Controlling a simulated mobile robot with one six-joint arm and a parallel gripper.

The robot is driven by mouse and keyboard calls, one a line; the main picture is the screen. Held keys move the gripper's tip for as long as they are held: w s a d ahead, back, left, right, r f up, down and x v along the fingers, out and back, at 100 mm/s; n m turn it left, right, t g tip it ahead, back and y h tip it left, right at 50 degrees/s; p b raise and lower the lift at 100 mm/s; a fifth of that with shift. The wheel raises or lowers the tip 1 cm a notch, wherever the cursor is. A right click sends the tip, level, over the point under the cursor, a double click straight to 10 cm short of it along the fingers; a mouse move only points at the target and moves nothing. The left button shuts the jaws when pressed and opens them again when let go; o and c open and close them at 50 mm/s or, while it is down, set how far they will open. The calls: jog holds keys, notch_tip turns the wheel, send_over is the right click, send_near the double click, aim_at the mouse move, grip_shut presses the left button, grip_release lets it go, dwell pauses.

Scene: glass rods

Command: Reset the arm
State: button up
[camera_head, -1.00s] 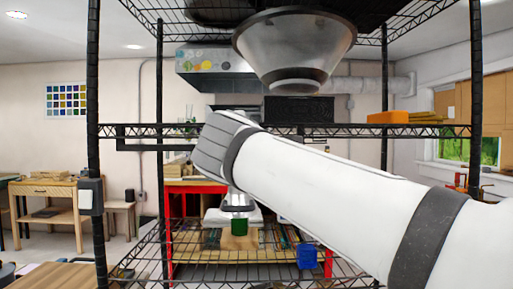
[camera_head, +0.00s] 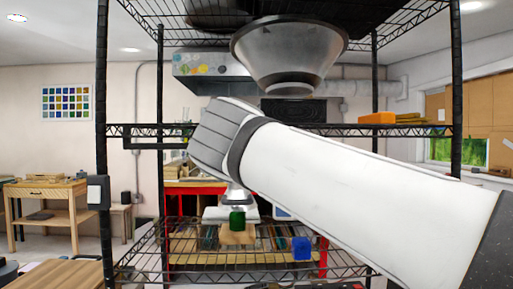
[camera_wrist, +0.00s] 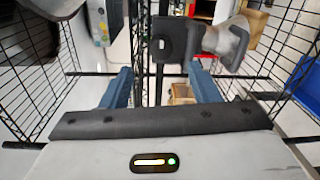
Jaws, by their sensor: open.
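My gripper (camera_wrist: 160,72) shows in the wrist view with its two blue fingers apart and nothing between them. A wire shelf and a dark bracket-like object (camera_wrist: 172,38) lie beyond the fingers. In the head view my white arm crosses from the lower right to the centre, in front of the rack.
A black wire rack (camera_head: 290,130) fills the head view. A metal funnel (camera_head: 290,50) hangs high in it. An orange block (camera_head: 377,118) sits on the middle shelf. A wooden table (camera_head: 48,194) stands at the left.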

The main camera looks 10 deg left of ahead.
jog(key=shift+s+a, duration=0.1)
jog(key=shift+s, duration=0.15)
jog(key=shift+d, duration=0.2)
jog(key=d+f+m+g+h+p, duration=0.6)
jog(key=d+f+m, duration=0.5)
jog(key=d+f, duration=0.9)
jog(key=s+d+f+m+g+y+p, duration=0.1)
jog(key=s+d+f+m+g, duration=0.3)
jog(key=s+f, duration=0.3)
jog(key=s+d+f+m+g+y+p, duration=0.1)
jog(key=s+d+f+m+g+p, duration=0.1)
jog(key=s+d+f+m+g, duration=0.2)
jog(key=s+f+m, duration=0.3)
jog(key=s+f, duration=0.1)
jog(key=f, duration=0.3)
